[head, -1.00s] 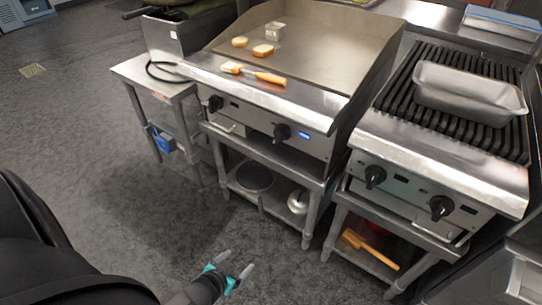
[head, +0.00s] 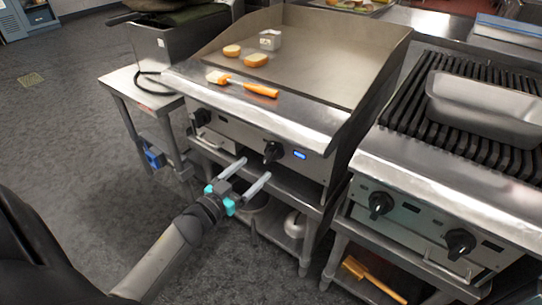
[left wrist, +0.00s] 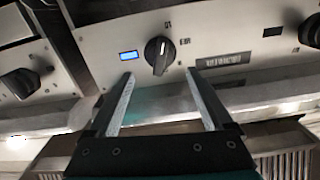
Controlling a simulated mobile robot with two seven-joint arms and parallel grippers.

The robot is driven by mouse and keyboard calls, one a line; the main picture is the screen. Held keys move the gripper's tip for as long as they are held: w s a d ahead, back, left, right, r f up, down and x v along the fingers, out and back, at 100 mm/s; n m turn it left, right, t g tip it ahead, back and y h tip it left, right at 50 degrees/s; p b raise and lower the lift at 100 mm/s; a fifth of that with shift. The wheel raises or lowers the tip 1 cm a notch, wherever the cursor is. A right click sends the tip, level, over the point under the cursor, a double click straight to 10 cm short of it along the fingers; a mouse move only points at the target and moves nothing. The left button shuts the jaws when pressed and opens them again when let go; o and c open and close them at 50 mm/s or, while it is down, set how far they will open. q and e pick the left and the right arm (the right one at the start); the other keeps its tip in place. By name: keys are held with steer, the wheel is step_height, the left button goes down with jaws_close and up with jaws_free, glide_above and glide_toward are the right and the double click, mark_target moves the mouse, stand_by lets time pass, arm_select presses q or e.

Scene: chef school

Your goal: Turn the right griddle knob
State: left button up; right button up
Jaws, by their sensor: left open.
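The griddle (head: 300,75) has two black knobs on its front panel. The right griddle knob (head: 273,152) sits beside a small lit blue display (head: 300,155). My left gripper (head: 252,171) is open and empty, with its fingers pointing at the panel near this knob. In the left wrist view the knob (left wrist: 158,55) lies just beyond and roughly between the two open fingertips (left wrist: 159,73), and the fingers do not appear to grip it. The left griddle knob (head: 201,117) is further left. My right gripper is not in view.
A spatula with an orange handle (head: 262,90) and bun pieces (head: 255,60) lie on the griddle. A grill with its own knobs (head: 381,204) and a metal pan (head: 485,108) stands to the right. A shelf with pots is below the griddle. Open floor lies at left.

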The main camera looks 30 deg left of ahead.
mark_target(267, 157)
arm_select(q)
steer(key=w, duration=0.2)
steer(key=w+b, duration=0.1)
steer(key=w, duration=0.2)
steer(key=w+b, duration=0.1)
steer(key=w, duration=0.1)
steer(key=shift+w+d, duration=0.25)
steer(key=shift+w, duration=0.05)
steer(key=shift+w+d+b, duration=0.1)
steer(key=shift+w+b, duration=0.25)
steer(key=shift+w, duration=0.35)
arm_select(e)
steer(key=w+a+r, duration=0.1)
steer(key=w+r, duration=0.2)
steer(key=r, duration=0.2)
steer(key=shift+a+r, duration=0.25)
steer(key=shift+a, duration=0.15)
arm_select(q)
steer(key=shift+c, duration=0.3)
steer(key=c, duration=1)
